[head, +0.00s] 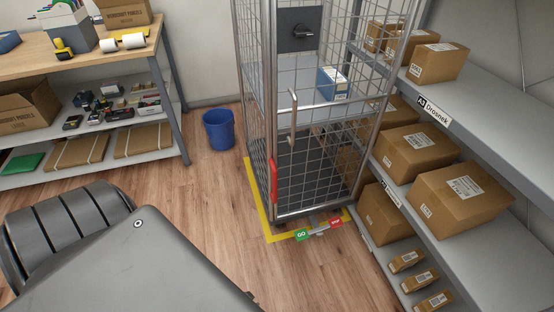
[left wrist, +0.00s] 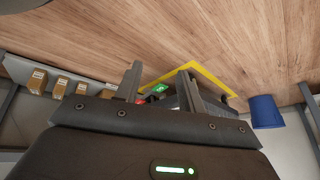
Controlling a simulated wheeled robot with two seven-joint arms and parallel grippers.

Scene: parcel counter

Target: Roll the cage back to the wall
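The wire-mesh cage (head: 315,150) stands upright at the back, between the bench and the shelving. A yellow outline (head: 262,215) on the floor runs along its left and front sides. A red grip (head: 273,180) is on its front left post, and a metal handle (head: 293,115) is on its front. A green GO pedal (head: 302,235) and a red pedal (head: 336,222) are at its front foot. My left gripper (left wrist: 160,68) is open, with the green pedal seen beyond its fingers and nothing visibly held. My right gripper is in neither view.
A blue-and-white box (head: 332,84) lies on the cage's shelf. A blue bin (head: 219,130) stands left of the cage. Shelving with parcels (head: 462,195) stands close on the right, and a packing bench (head: 90,60) is on the left. The wooden floor (head: 215,205) before the cage is clear.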

